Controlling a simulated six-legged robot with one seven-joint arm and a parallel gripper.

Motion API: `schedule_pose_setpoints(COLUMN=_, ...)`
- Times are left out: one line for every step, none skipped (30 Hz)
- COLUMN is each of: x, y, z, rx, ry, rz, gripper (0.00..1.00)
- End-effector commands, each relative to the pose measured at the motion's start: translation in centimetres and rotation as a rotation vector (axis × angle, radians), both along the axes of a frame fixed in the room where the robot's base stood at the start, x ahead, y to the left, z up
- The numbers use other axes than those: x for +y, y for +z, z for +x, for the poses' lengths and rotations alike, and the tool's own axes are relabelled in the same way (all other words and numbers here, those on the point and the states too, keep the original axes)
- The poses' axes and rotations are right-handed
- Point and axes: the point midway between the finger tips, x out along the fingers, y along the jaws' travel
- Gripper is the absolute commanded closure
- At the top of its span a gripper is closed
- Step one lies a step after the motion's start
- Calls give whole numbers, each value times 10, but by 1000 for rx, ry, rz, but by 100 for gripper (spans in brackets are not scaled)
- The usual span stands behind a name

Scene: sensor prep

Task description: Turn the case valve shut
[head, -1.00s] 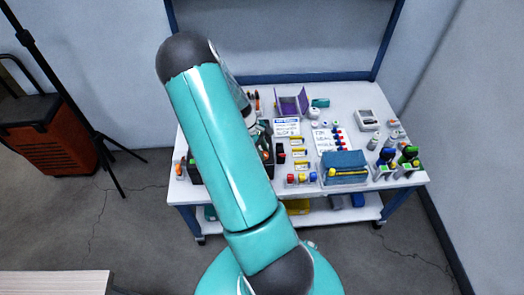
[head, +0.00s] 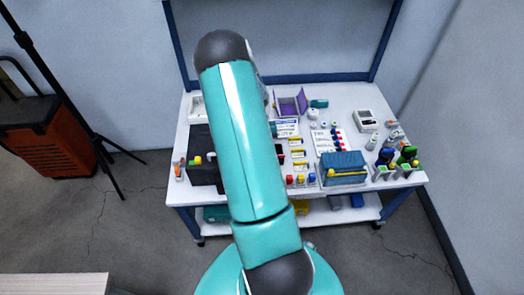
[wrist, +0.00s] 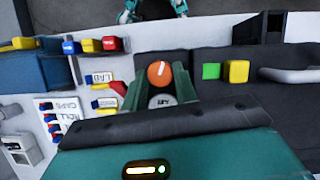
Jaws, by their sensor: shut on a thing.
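The case valve is an orange round knob (wrist: 154,76) with a short white mark, seen in the wrist view on the black case (wrist: 222,95). The mark stands nearly upright in the picture, slightly tilted. My gripper (wrist: 158,88) has its teal fingers on either side of the knob and is shut on it. A pale round piece with small, unclear lettering lies just below the knob, between the fingers. In the head view the case (head: 203,142) shows left of my arm. My arm hides the valve and my gripper there.
A green button (wrist: 211,71) and a yellow one (wrist: 236,71) sit on the case beside a grey handle (wrist: 290,75). Small coloured blocks and labelled cards crowd the white table (head: 350,98). A blue box (head: 343,163) stands at its front, bottles at its right.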

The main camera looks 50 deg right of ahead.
Motion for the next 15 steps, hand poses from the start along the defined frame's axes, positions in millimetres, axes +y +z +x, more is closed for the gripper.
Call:
schedule_pose_setpoints(x=-2, y=1, z=1, rx=-5, ry=-45, rz=-2, gripper=94)
schedule_pose_setpoints(x=-2, y=1, z=1, rx=-5, ry=-75, rz=-2, gripper=94)
schedule_pose_setpoints(x=-2, y=1, z=1, rx=-4, ry=-113, rz=-3, gripper=94)
schedule_pose_setpoints(x=-2, y=1, z=0, rx=-4, ry=-139, rz=-3, gripper=94)
schedule_pose_setpoints(x=-2, y=1, z=0, rx=-5, ry=-168, rz=-3, gripper=94)
schedule_pose_setpoints(x=-3, y=1, z=0, rx=-5, ry=-203, rz=-3, gripper=94)
schedule_pose_setpoints(x=-3, y=1, z=0, rx=-5, ry=-229, rz=-4, gripper=94)
schedule_pose_setpoints(x=-3, y=1, z=0, rx=-5, ry=-255, rz=-3, gripper=94)
schedule_pose_setpoints(x=-3, y=1, z=0, rx=-5, ry=-287, rz=-3, gripper=94)
schedule_pose_setpoints(x=-3, y=1, z=-1, rx=-5, ry=-310, rz=-4, gripper=94)
schedule_pose_setpoints(x=-3, y=1, z=-1, rx=-5, ry=-332, rz=-3, gripper=94)
schedule_pose_setpoints(x=-3, y=1, z=-1, rx=-5, ry=-361, rz=-3, gripper=94)
schedule_pose_setpoints(x=-3, y=1, z=-1, rx=-5, ry=-381, rz=-3, gripper=94)
schedule_pose_setpoints(x=-4, y=1, z=-1, rx=-5, ry=-399, rz=-3, gripper=94)
schedule_pose_setpoints(x=-4, y=1, z=-1, rx=-5, ry=-423, rz=-3, gripper=94)
